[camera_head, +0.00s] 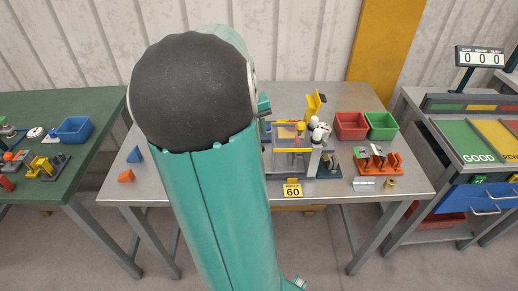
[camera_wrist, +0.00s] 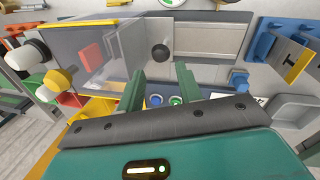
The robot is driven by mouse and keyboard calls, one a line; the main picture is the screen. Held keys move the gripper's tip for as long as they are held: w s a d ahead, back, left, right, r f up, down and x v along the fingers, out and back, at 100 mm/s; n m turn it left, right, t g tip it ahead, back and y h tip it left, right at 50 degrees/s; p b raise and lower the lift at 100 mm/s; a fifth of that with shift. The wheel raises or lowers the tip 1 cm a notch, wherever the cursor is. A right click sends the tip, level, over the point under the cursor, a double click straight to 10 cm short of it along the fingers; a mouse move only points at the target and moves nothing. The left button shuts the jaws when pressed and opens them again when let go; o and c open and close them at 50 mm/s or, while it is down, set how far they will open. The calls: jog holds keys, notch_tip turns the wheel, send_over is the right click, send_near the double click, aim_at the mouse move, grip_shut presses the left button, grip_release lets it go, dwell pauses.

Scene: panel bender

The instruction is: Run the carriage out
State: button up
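The panel bender (camera_head: 293,160) stands mid-table in the head view, with a clear yellow-edged guard and a yellow upright part. In the wrist view, a black ball knob (camera_wrist: 160,53) sits just beyond my fingertips, beside a grey flat bed or slide (camera_wrist: 213,42). I cannot tell for certain which part is the carriage. My gripper (camera_wrist: 161,78) has its two green fingers apart, with nothing seen between them. The knob appears past the tips, and contact is not visible. In the head view my arm hides most of the gripper and the machine's left side.
The clear guard (camera_wrist: 112,50) stands close on the left of my fingers. Blue and green buttons (camera_wrist: 176,100) lie below them. Red (camera_head: 351,125) and green bins (camera_head: 382,125) and an orange rack (camera_head: 378,163) stand right of the machine. A yellow "60" sign (camera_head: 292,190) is at the front edge.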

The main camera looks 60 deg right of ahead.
jog(key=f, duration=0.5)
jog(key=s+d+f, duration=0.1)
jog(key=f, duration=0.2)
jog(key=shift+s+f, duration=0.1)
jog(key=shift+f, duration=0.05)
jog(key=shift+c, duration=0.4)
grip_shut()
jog(key=shift+a, duration=0.1)
